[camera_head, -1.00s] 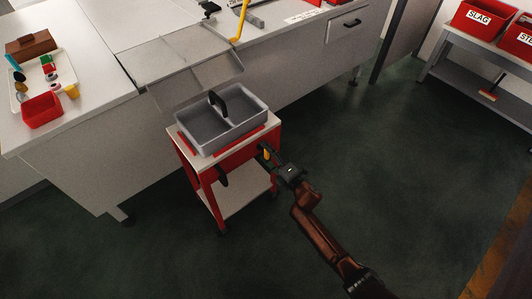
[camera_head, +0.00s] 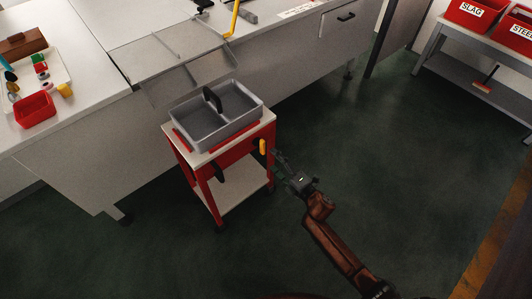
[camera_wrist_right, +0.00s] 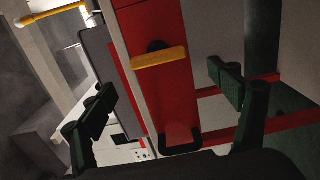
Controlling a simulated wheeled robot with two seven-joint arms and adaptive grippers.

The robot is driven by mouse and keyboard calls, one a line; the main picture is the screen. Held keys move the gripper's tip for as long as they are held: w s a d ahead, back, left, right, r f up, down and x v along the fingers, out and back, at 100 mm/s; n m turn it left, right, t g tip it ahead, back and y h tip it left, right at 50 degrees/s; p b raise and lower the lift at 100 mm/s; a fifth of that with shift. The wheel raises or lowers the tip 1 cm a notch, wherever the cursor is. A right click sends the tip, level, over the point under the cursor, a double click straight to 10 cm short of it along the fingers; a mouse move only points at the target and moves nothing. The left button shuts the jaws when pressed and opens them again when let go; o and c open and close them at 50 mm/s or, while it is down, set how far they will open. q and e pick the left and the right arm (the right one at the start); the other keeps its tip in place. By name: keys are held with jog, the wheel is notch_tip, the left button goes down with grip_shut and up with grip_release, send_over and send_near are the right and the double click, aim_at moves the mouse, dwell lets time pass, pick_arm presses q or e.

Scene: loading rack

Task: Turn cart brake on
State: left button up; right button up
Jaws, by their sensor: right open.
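The red cart (camera_head: 218,196) with a white top stands beside the workbench. A yellow lever (camera_head: 263,146) is on the cart's right side and points up and down in the head view. In the right wrist view, the yellow lever (camera_wrist_right: 160,57) lies across the red side panel (camera_wrist_right: 163,100), near a dark round pivot. My right gripper (camera_head: 280,162) is open and empty, just right of and below the lever, apart from it. In the wrist view its two fingers (camera_wrist_right: 165,95) are spread wide, with the panel between them. My left gripper is not in view.
A grey two-compartment tray (camera_head: 180,114) with a black handle sits on the cart. The white workbench (camera_head: 75,165) is behind and left. A rack (camera_head: 436,58) with red bins is at the upper right. Dark green floor (camera_head: 400,180) is clear right of the cart.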

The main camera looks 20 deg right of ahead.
jog(key=v, duration=0.3)
jog(key=shift+s+d, duration=0.15)
jog(key=shift+s, duration=0.25)
